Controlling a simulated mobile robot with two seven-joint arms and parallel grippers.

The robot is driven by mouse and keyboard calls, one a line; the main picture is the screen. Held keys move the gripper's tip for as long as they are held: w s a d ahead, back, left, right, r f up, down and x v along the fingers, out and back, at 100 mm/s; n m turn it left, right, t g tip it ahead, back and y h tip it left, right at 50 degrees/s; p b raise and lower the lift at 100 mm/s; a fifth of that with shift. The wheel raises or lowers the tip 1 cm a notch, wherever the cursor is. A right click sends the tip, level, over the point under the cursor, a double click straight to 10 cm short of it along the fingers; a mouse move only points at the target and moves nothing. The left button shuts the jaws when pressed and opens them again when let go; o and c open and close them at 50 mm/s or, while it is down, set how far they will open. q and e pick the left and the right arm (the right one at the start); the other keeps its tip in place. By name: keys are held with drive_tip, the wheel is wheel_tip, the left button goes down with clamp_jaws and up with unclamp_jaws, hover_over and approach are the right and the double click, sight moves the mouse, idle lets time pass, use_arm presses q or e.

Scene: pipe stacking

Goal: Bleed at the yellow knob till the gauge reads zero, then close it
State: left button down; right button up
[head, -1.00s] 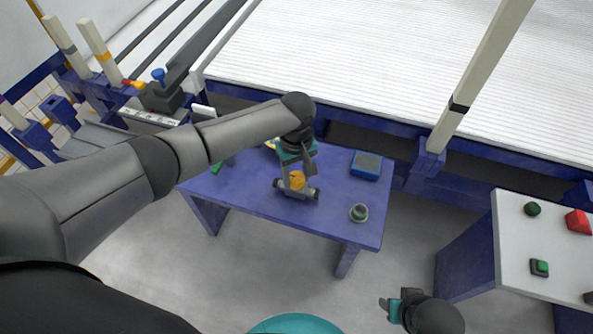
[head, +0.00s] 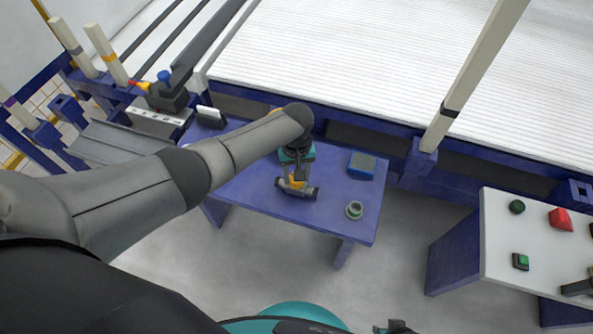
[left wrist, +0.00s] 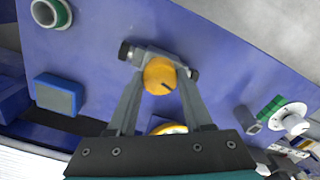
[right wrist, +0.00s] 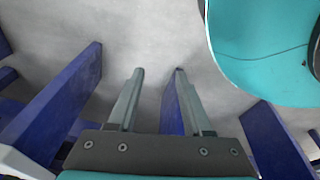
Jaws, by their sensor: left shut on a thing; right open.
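The yellow knob (left wrist: 160,80) is round with a dark line on its face. It sits on a grey valve body with dark ends, on the blue table (head: 245,190). My left gripper (head: 292,180) reaches down from above and is shut on the knob; in the left wrist view its fingers stand either side of it. A round thing with a yellow rim (left wrist: 172,129), possibly the gauge, is mostly hidden behind my gripper, and no reading shows. My right gripper (right wrist: 158,75) is open and empty above the floor.
A blue box with a grey top (head: 362,165) and a green-and-white ring (head: 354,210) are on the blue table. A white-topped stand (head: 497,240) at the right carries a red block and green buttons. Bare floor lies between them.

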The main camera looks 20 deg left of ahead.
use_arm(q)
drive_tip(key=shift+m+p, duration=0.5)
drive_tip(key=shift+m, duration=0.3)
drive_tip(key=m+p, duration=0.1)
drive_tip(key=m, duration=0.2)
drive_tip(key=shift+m, duration=0.4)
drive_tip(key=m, duration=0.2)
drive_tip(key=shift+m, duration=0.3)
drive_tip(key=m, duration=0.2)
drive_tip(key=shift+m, duration=0.4)
drive_tip(key=m, duration=0.3)
drive_tip(key=shift+m, duration=0.3)
use_arm(e)
drive_tip(key=s+d+f, duration=0.1)
drive_tip(key=s+d, duration=0.2)
drive_tip(key=s, duration=0.1)
drive_tip(key=shift+s+d+f, duration=0.2)
drive_tip(key=shift+s+f, duration=0.15)
